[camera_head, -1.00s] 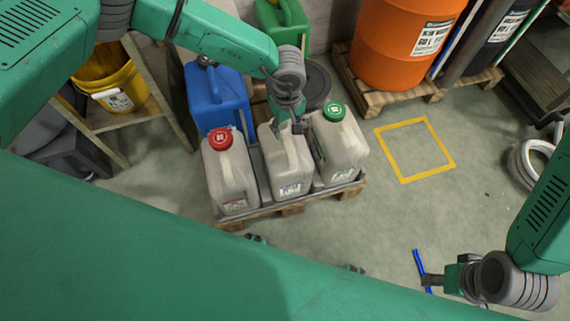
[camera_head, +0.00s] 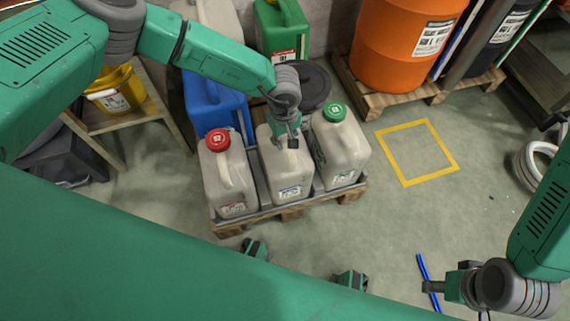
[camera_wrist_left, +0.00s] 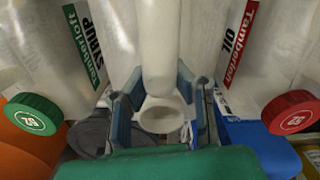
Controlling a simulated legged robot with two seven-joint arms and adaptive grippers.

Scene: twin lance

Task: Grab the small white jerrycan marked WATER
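Three whitish jerrycans stand in a row. The middle one (camera_head: 284,168) has a label with blue on it, too small to read. The left one (camera_head: 228,178) has a red cap, the right one (camera_head: 338,150) a green cap. In the left wrist view these two read OIL (camera_wrist_left: 242,40) and SYRUP (camera_wrist_left: 85,45). My left gripper (camera_head: 287,143) is down at the top of the middle can. In the wrist view its fingers (camera_wrist_left: 160,90) stand either side of the can's handle (camera_wrist_left: 158,45), seemingly not clamped. My right gripper (camera_head: 430,287) is low at right; its finger opening is unclear.
The cans stand on a low pallet (camera_head: 290,211). A blue can (camera_head: 217,105) and a green can (camera_head: 283,32) are behind. An orange drum (camera_head: 400,45) stands back right. A yellow square (camera_head: 417,152) marks clear floor at right.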

